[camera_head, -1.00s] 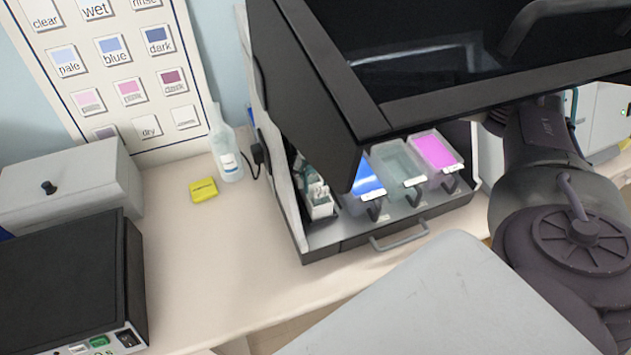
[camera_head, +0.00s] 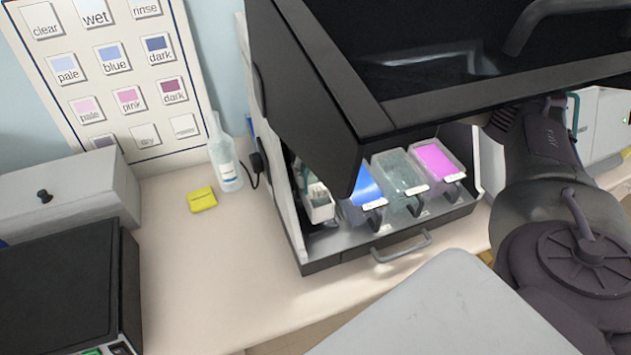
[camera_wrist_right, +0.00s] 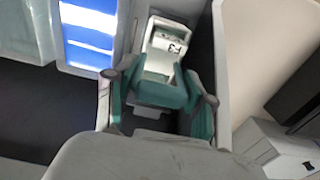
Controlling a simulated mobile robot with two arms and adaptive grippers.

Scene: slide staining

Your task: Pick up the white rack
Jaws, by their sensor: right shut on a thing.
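The white rack (camera_head: 318,203) stands at the left end of the staining hood's tray in the head view, left of the blue bath. In the right wrist view the white rack (camera_wrist_right: 164,45) has a label and sits between the green-padded fingers of my right gripper (camera_wrist_right: 160,98), which is shut on it. In the head view the hood's dark panel hides most of that gripper. I cannot tell whether the rack is clear of the tray. My left gripper is not in view.
Blue (camera_head: 366,188), grey-green (camera_head: 400,178) and pink (camera_head: 436,160) baths stand in the hood tray. The dark hood panel (camera_head: 318,100) overhangs them. A bottle (camera_head: 226,165) and a yellow block (camera_head: 202,199) stand on the bench, whose middle is clear.

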